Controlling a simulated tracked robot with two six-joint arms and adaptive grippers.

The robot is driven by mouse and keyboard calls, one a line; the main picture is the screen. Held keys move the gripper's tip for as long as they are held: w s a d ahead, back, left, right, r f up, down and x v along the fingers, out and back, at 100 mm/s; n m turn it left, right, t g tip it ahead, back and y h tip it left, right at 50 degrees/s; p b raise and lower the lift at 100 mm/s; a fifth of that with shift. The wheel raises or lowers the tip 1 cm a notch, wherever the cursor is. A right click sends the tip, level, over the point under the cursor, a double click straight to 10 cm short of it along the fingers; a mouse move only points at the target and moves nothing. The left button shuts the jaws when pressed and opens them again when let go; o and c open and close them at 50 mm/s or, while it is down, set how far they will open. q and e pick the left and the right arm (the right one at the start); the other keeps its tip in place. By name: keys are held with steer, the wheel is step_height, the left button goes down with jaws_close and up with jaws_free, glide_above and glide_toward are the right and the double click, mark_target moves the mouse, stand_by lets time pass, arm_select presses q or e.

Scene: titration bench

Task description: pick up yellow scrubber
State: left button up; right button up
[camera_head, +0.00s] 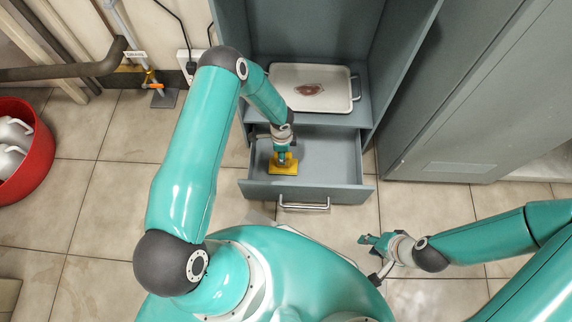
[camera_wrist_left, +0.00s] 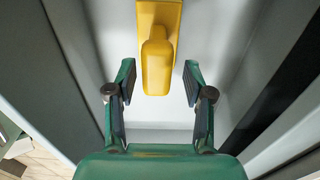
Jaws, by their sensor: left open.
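The yellow scrubber (camera_head: 284,168) lies in the open drawer, toward its left side. In the left wrist view its yellow handle (camera_wrist_left: 157,62) points down into the space between the fingers. My left gripper (camera_head: 283,156) reaches down into the drawer right over the scrubber. In the left wrist view the left gripper (camera_wrist_left: 160,95) is open, with one finger on each side of the handle and a gap to both. My right gripper (camera_head: 370,240) is off to the right over the floor, away from the drawer; its fingers are too small to judge.
The open grey drawer (camera_head: 345,190) has a metal handle (camera_head: 304,206) at its front. A white tray (camera_head: 338,75) with a reddish-brown stain is on the shelf above. Cabinet walls rise on both sides. A red bucket (camera_head: 42,155) with white items stands at far left.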

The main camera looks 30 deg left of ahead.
arm_select(q)
steer(key=f+b, duration=0.2)
steer(key=f, duration=0.3)
steer(key=shift+d+f, duration=0.1)
steer(key=shift+d, duration=0.1)
jaws_close()
stand_by(0.5)
